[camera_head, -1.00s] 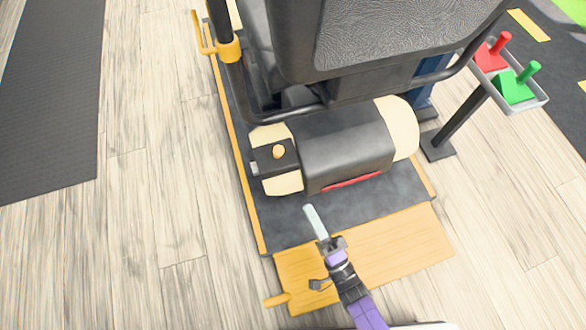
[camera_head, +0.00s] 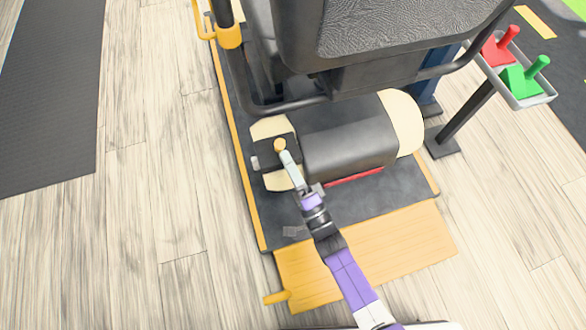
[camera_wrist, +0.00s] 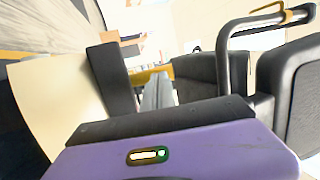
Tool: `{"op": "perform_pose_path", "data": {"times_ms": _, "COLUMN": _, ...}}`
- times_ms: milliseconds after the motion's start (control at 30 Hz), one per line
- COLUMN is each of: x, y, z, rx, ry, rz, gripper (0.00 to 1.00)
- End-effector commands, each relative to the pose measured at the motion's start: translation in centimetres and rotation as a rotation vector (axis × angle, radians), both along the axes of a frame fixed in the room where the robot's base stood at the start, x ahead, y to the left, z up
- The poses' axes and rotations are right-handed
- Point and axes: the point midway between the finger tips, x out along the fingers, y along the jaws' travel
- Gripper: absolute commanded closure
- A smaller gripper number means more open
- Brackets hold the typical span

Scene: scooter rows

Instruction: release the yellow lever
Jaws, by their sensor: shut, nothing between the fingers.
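The yellow lever (camera_head: 280,145) shows in the head view as a small rounded yellow end on a black box (camera_head: 268,155), at the left end of the scooter's rear. My gripper (camera_head: 287,157) is shut and empty, with its tip at the lever's near side. Whether it touches cannot be told. In the wrist view my grey fingers (camera_wrist: 157,95) are together in front of a yellow piece (camera_wrist: 152,75), which they partly cover. The lever's lower part is hidden.
The scooter's dark rounded housing (camera_head: 348,145) and seat (camera_head: 400,40) stand close to the right and above. A yellow ramp (camera_head: 380,250) lies in front. A post tray (camera_head: 528,98) holds red and green pieces.

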Motion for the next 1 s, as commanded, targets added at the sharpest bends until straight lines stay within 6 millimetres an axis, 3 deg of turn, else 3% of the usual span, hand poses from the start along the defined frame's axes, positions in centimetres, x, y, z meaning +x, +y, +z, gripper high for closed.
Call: {"op": "perform_pose_path", "data": {"times_ms": 1000, "x": 0.43, "y": 0.16, "z": 0.99, "rx": -0.024, "ry": 0.081, "rz": 0.001, "gripper": 1.0}}
